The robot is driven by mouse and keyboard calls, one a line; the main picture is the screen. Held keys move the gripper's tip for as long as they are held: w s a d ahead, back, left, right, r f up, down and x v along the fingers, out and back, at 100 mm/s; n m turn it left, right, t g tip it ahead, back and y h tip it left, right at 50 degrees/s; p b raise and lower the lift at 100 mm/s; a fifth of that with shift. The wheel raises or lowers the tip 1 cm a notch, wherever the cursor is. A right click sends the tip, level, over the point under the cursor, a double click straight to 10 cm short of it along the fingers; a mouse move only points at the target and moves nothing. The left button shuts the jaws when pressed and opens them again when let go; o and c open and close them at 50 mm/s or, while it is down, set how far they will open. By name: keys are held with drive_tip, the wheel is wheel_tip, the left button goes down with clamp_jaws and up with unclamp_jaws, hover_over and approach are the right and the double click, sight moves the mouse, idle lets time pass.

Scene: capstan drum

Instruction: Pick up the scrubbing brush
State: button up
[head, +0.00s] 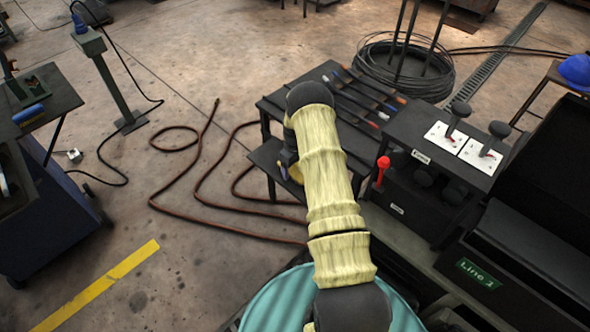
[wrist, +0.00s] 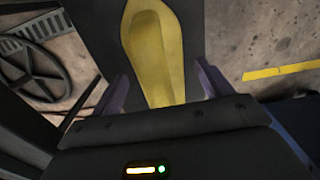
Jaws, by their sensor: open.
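A long yellow thing with a rounded, hollowed face (wrist: 152,48) lies on a dark flat surface (wrist: 95,25) in the wrist view. It looks like the scrubbing brush, but no bristles show. My gripper (wrist: 163,85) is open, with one purple-grey finger on each side of the yellow thing and gaps between. I cannot tell how high the fingers are above the surface. In the head view my arm covers most of my gripper (head: 287,165), beside the dark table's lower shelf, and the brush cannot be made out there.
A dark table (head: 268,108) carries several files with coloured handles. Right of it stand a control box with levers (head: 458,145) and a red-knobbed lever (head: 382,168). A brown hose (head: 205,185) lies on the floor to the left. A coil of wire (head: 405,68) stands behind.

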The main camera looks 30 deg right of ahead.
drive_tip(key=c, duration=1.1)
drive_tip(key=shift+r, duration=0.1)
drive_tip(key=shift+c, duration=0.2)
wheel_tip(320, 180, up, 10)
drive_tip(key=shift+f+b, duration=0.1)
drive_tip(key=shift+b, duration=0.25)
